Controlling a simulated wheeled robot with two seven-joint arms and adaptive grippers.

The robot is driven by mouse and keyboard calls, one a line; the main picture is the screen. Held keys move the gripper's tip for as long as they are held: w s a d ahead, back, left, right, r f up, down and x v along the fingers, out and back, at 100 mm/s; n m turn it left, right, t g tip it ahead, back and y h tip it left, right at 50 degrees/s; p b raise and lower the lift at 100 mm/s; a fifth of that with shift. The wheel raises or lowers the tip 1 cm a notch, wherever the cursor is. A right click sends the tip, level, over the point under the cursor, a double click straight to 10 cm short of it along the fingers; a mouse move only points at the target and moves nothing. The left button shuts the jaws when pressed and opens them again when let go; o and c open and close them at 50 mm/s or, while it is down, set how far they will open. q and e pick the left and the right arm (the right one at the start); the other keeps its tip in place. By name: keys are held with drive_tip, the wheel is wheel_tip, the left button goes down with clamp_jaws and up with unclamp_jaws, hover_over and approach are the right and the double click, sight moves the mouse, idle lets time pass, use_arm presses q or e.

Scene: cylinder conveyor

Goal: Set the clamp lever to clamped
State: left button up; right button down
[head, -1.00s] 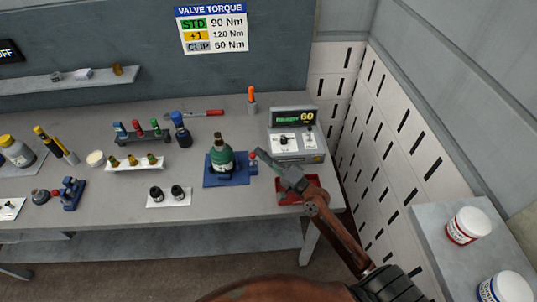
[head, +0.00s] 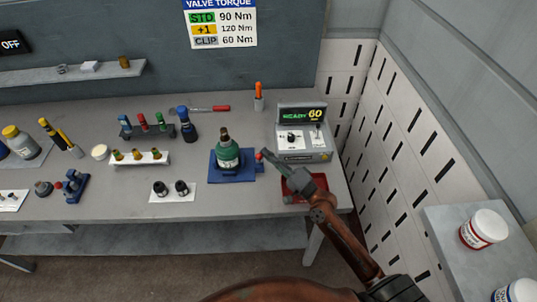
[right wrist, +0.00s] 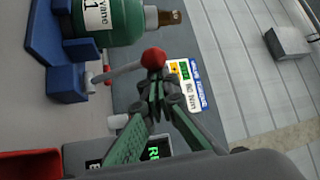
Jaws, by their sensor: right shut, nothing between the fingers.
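A green cylinder with a brown top (head: 228,153) stands in a blue clamp fixture (head: 232,179) on the bench. The clamp lever's red ball knob (head: 259,156) is at the fixture's right side. In the right wrist view the red knob (right wrist: 153,58) tops a pale rod that runs from the blue block (right wrist: 68,84). My right gripper (head: 266,153) is shut and empty, with its fingertips at the knob. In the right wrist view the fingertips (right wrist: 156,82) are just below the knob; I cannot tell whether they touch. My left gripper is out of view.
A torque unit (head: 303,138) reading 60 stands behind my right gripper. A red tray (head: 318,184) lies under it. A white mat (head: 160,198) with two dark parts lies in front left of the fixture. Racks with small coloured parts stand further left. A slotted wall bounds the right.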

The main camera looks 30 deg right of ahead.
wheel_tip(320, 180, up, 10)
idle(0.7)
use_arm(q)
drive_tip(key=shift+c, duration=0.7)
